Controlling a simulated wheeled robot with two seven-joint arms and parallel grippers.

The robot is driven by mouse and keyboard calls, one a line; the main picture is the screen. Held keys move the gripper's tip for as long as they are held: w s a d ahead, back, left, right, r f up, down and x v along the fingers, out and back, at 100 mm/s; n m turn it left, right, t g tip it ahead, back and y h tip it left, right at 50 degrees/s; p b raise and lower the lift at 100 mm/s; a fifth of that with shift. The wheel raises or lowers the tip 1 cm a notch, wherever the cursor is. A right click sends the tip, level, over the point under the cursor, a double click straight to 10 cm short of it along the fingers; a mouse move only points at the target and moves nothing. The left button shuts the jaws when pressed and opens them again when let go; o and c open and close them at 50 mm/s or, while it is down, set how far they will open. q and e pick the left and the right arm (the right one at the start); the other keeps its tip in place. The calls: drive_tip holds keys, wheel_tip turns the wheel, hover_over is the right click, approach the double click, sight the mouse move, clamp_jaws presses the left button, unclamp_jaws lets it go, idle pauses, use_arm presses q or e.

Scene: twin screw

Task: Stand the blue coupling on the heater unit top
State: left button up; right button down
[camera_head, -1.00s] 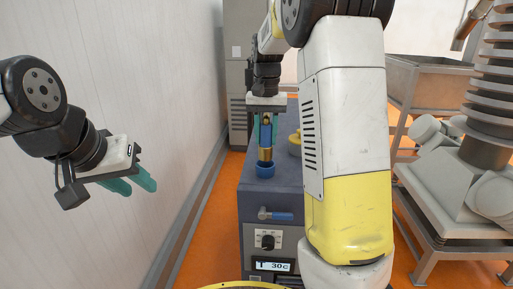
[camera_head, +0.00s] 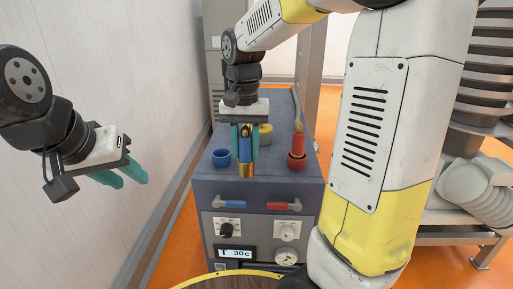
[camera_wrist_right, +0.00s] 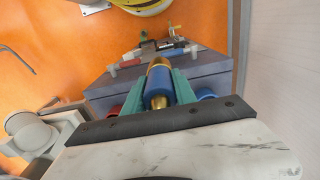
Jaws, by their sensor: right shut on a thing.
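The blue coupling (camera_head: 246,150), a blue cylinder with brass ends, is upright in my right gripper (camera_head: 246,158), which is shut on it. In the head view its lower brass end overlaps the front part of the heater unit top (camera_head: 270,172), right of the blue cup (camera_head: 221,158). I cannot tell whether it touches the top. The right wrist view shows the coupling (camera_wrist_right: 158,84) between teal fingers (camera_wrist_right: 160,92). The heater unit (camera_head: 262,210) is a blue-grey box with a display. My left gripper (camera_head: 130,178) is open, empty, and away to the left.
A red coupling (camera_head: 299,143) stands in a red cup (camera_head: 297,161) at the right of the top. A yellow round part (camera_head: 265,134) is behind my right gripper. Blue and red valve handles (camera_head: 283,206) stick out in front. A white wall (camera_head: 100,60) is at left.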

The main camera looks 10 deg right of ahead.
drive_tip(key=shift+w+d+f, duration=0.8)
drive_tip(key=shift+w+d, duration=0.3)
drive_tip(key=shift+w, duration=1.05)
drive_tip(key=shift+w+d+f, duration=0.85)
drive_tip(key=shift+w+d, duration=0.25)
drive_tip(key=shift+w, duration=1.05)
drive_tip(key=shift+w+d+f, duration=0.8)
drive_tip(key=shift+w+d, duration=0.3)
drive_tip(key=shift+w, duration=1.05)
drive_tip(key=shift+f, duration=0.1)
drive_tip(key=c, duration=1)
unclamp_jaws()
